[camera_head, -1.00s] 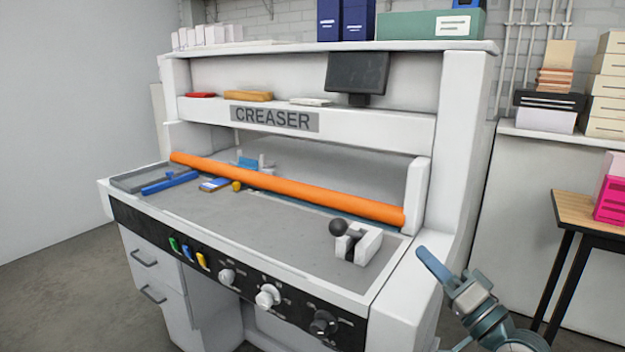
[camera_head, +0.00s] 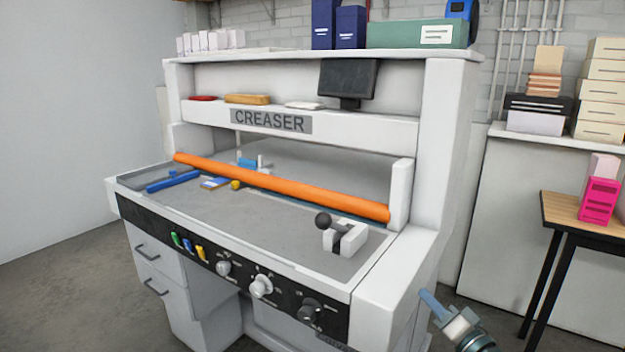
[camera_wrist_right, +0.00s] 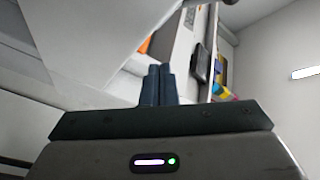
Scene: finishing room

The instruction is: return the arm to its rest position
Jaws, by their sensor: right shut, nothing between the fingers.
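My right gripper (camera_head: 432,303) is at the lower right in the head view, beside the right end of the white creaser machine (camera_head: 400,290) and apart from it. Its two blue-grey fingers are together and hold nothing. In the right wrist view the fingers (camera_wrist_right: 157,85) stand side by side, closed, with the tilted creaser behind them. Much of the right arm lies below the head view's edge. My left gripper is not in view.
The creaser's bed carries an orange bar (camera_head: 280,188) and a white lever block with a black knob (camera_head: 324,220). A wooden-topped table (camera_head: 562,212) with pink boxes (camera_head: 599,200) stands at the right. Open floor (camera_head: 500,315) lies between the creaser and the table.

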